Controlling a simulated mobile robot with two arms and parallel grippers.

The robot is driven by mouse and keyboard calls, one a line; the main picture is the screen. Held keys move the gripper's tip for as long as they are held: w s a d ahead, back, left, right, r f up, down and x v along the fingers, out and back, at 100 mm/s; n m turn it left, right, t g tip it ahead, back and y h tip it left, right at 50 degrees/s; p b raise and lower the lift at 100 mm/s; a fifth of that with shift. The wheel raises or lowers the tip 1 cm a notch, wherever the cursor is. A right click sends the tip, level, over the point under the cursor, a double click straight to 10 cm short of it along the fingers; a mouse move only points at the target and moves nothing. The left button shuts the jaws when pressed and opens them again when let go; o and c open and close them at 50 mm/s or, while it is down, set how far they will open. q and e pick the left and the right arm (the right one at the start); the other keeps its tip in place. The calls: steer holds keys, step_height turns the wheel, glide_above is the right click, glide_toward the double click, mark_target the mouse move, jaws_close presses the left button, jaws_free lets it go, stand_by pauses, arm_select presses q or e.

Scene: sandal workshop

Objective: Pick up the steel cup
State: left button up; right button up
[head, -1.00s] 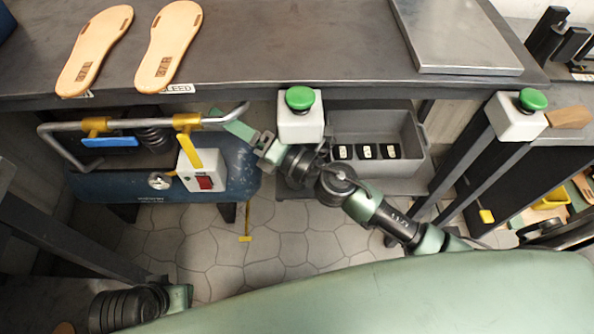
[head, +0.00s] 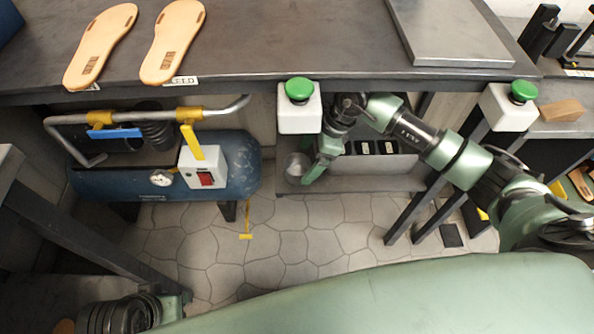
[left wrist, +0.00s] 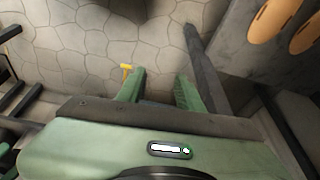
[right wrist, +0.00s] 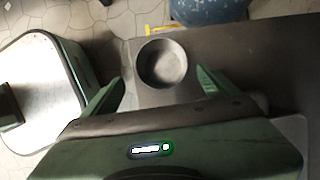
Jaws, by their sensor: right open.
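The steel cup (head: 297,166) is a small round grey cup on the low shelf under the bench, left of the grey bin. In the right wrist view the cup (right wrist: 163,63) shows from above, its dark inside visible, just beyond and between the fingertips. My right gripper (right wrist: 160,82) is open and empty. In the head view the right gripper (head: 313,172) reaches down under the bench beside the cup and partly covers it. My left gripper (left wrist: 160,78) is open and empty above the floor, away from the cup; it barely shows in the head view.
A workbench (head: 290,40) with sandal soles overhangs the shelf (head: 350,184). A button box (head: 299,115) hangs just above the cup. The grey bin (head: 407,162) holds black blocks. A blue compressor (head: 235,165) stands left of the cup.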

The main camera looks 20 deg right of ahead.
mark_target(297, 166)
steer(key=x, duration=0.3)
steer(key=b+x, duration=0.1)
steer(key=x, duration=0.1)
steer(key=shift+w+a, duration=0.35)
steer(key=shift+r, duration=0.1)
steer(key=c, duration=1.5)
arm_select(q)
steer(key=shift+s+r, duration=0.15)
